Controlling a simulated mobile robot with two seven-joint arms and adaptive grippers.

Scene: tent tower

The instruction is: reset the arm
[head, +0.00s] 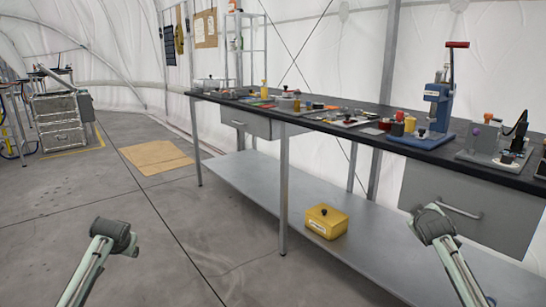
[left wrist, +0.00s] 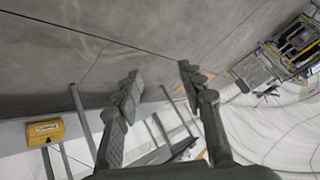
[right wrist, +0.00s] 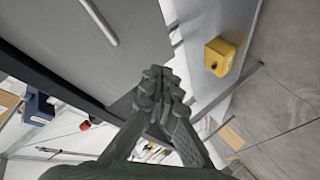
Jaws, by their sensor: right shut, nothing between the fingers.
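My left gripper (left wrist: 160,76) shows in the left wrist view with its two fingers spread apart. Nothing is between them, and grey floor lies behind. My right gripper (right wrist: 160,80) shows in the right wrist view with its fingertips together and nothing held. Behind its fingers are the workbench's grey drawer front (right wrist: 75,40) and lower shelf. In the head view, parts of my two arms rise from the bottom left and bottom right, apart from each other; the gripper fingers cannot be made out there.
A long black-topped workbench (head: 330,124) runs along the right, carrying tools, parts and a blue press (head: 437,100). A yellow box (head: 326,221) sits on its lower shelf (head: 240,190). A metal drawer cabinet (head: 60,125) stands far left. Floor at left is clear around a tan mat (head: 155,156).

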